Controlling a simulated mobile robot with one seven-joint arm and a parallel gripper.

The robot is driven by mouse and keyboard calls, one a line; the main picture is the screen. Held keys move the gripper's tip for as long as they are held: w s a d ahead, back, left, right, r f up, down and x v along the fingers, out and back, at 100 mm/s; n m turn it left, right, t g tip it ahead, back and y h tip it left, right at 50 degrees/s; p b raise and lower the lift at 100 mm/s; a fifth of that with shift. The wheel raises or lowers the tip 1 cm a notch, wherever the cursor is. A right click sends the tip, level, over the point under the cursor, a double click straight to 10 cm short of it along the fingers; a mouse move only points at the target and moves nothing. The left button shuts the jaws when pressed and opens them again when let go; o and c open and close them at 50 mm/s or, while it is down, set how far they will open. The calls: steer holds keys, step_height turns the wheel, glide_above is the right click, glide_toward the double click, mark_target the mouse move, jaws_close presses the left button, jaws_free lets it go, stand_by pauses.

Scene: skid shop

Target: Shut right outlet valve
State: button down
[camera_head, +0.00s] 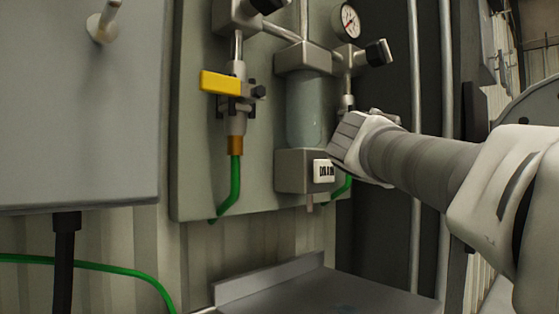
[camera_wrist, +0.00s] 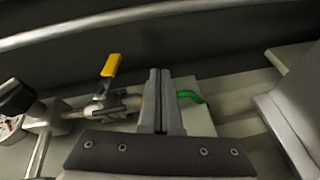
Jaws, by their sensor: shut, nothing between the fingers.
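The right outlet valve (camera_wrist: 104,107) shows in the wrist view, left of my fingers, with a yellow lever (camera_wrist: 111,65) pointing up in the picture, roughly across the pipe line. A green hose (camera_wrist: 190,96) emerges right of the fingers. My gripper (camera_wrist: 160,76) is shut and empty, its fingers beside the valve; I cannot tell whether they touch it. In the head view my gripper (camera_head: 345,138) covers most of this valve, and its lever is hidden; only a fitting above and the green hose (camera_head: 343,187) below show.
The left valve has a yellow lever (camera_head: 221,83) lying crosswise above a green hose (camera_head: 235,185). A cylinder (camera_head: 306,110) stands between the valves on a block. A gauge (camera_head: 347,20) and black knob (camera_head: 378,52) sit above. A grey shelf (camera_head: 330,293) lies below, vertical pipes (camera_head: 417,220) right.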

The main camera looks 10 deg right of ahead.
steer(key=shift+s+a+f, duration=0.2)
steer(key=shift+s+a, duration=0.2)
steer(key=shift+s, duration=0.25)
steer(key=shift+s+a+f, duration=0.2)
steer(key=shift+s+a, duration=0.15)
steer(key=shift+s, duration=0.25)
